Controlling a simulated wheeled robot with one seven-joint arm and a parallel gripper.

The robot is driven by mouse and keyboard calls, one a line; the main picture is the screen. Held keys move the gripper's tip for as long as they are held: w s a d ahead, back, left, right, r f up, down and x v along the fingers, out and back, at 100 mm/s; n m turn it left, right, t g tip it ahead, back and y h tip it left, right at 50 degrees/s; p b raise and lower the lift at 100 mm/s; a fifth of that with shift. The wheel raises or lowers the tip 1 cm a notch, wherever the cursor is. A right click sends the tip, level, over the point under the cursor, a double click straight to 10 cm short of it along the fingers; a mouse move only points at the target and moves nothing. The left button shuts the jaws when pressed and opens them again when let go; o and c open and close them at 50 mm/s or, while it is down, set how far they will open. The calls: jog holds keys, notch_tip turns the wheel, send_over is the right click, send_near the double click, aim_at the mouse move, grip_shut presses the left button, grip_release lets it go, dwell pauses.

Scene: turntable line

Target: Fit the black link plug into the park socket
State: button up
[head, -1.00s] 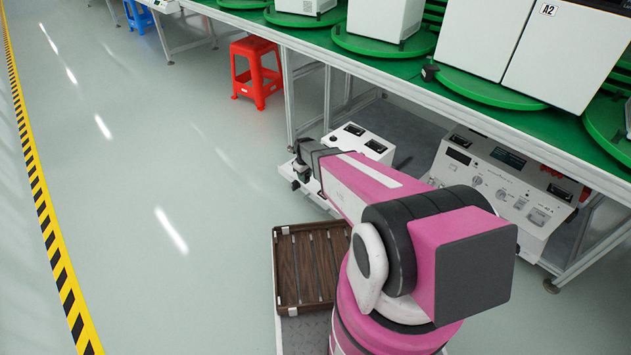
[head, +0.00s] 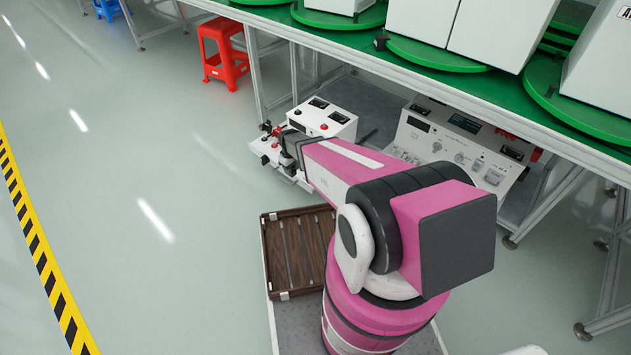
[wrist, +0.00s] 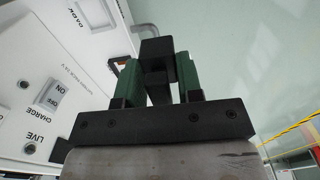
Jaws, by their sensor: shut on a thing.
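In the wrist view my gripper (wrist: 160,82) has its two green fingers closed on a black block, the black link plug (wrist: 157,48). The plug stands out beyond the fingertips. A white panel (wrist: 75,85) with a switch marked ON/OFF and the labels CHARGE and LIVE lies to the left of the fingers. In the head view my gripper (head: 284,152) is at the front of a small white unit (head: 325,122) on the floor under the bench; my arm hides part of it. I cannot make out the park socket, nor whether the plug touches anything.
A larger white instrument box (head: 455,150) with knobs stands to the right under the green-topped bench (head: 480,95). A bench leg (head: 255,75) and a red stool (head: 222,55) are behind. A brown slatted tray (head: 298,250) is beside my arm. The floor at left is clear.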

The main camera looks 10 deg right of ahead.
jog(key=w+d+f, duration=0.1)
jog(key=d+f, duration=0.1)
jog(key=d, duration=0.1)
jog(key=w+d+f, duration=0.2)
jog(key=d, duration=0.1)
jog(key=w+d+f, duration=0.1)
jog(key=d+f, duration=0.1)
jog(key=d, duration=0.1)
jog(key=shift+w+d+f, duration=0.2)
jog(key=shift+w+d, duration=0.05)
jog(key=shift+d, duration=0.05)
jog(key=shift+f, duration=2)
jog(key=shift+f, duration=0.15)
jog(key=o, duration=1)
notch_tip(320, 180, up, 12)
jog(key=s+r+m, duration=0.2)
jog(key=s+r, duration=0.5)
jog(key=r, duration=0.1)
jog(key=s+r+m, duration=0.2)
jog(key=s+r, duration=0.5)
jog(key=r, duration=0.1)
jog(key=s+r+m, duration=0.3)
jog(key=s+r, duration=0.4)
jog(key=r, duration=0.2)
jog(key=shift+s, duration=0.15)
